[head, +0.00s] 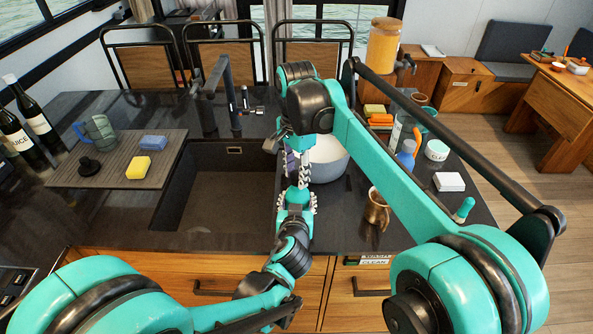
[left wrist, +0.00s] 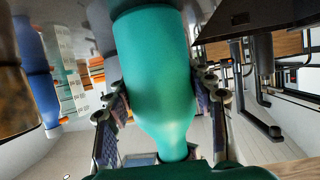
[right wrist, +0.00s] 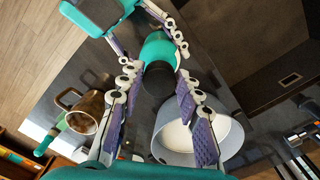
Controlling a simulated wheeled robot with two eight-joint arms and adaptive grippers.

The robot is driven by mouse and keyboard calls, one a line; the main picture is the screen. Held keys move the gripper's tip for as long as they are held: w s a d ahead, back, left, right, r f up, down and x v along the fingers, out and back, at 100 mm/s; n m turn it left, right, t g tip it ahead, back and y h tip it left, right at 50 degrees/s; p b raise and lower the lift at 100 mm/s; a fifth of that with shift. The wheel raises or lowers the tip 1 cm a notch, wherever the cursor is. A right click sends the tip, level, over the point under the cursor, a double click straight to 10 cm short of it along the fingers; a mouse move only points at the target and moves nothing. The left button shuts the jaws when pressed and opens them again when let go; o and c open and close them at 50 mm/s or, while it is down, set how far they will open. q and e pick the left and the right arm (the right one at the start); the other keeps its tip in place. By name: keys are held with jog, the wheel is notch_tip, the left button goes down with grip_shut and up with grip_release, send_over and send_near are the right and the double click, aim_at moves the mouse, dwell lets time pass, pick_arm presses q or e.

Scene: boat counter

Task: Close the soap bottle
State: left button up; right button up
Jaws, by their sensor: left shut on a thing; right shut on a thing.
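The soap bottle (left wrist: 155,65) is teal and fills the middle of the left wrist view, narrowing toward the bottom of that picture. My left gripper (left wrist: 163,96) is shut on its body, a finger on each side. In the right wrist view the teal bottle (right wrist: 160,48) shows with a dark round cap (right wrist: 157,80) at its near end. My right gripper (right wrist: 160,74) is shut on the cap. Whether the cap is fully seated cannot be told. In the head view my right gripper (head: 298,150) is just above my left gripper (head: 297,198), and they mostly hide the bottle.
A white bowl (head: 328,160) stands close behind the grippers. The sink (head: 225,200) is to the left and a copper mug (head: 376,208) to the right. A board (head: 165,170) holds a blue sponge, a yellow sponge and a dark piece. A blue bottle (head: 406,157) stands farther right.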

jog(key=m, duration=0.5)
jog(key=shift+w+f+m, duration=0.1)
jog(key=shift+m, duration=0.2)
jog(key=m, duration=0.4)
jog(key=shift+w+m, duration=0.1)
jog(key=shift+m, duration=0.3)
jog(key=m, duration=0.4)
jog(key=shift+m, duration=0.3)
jog(key=m, duration=0.5)
jog(key=shift+w+d, duration=0.15)
jog(key=o, duration=0.7)
jog(key=shift+o, duration=0.2)
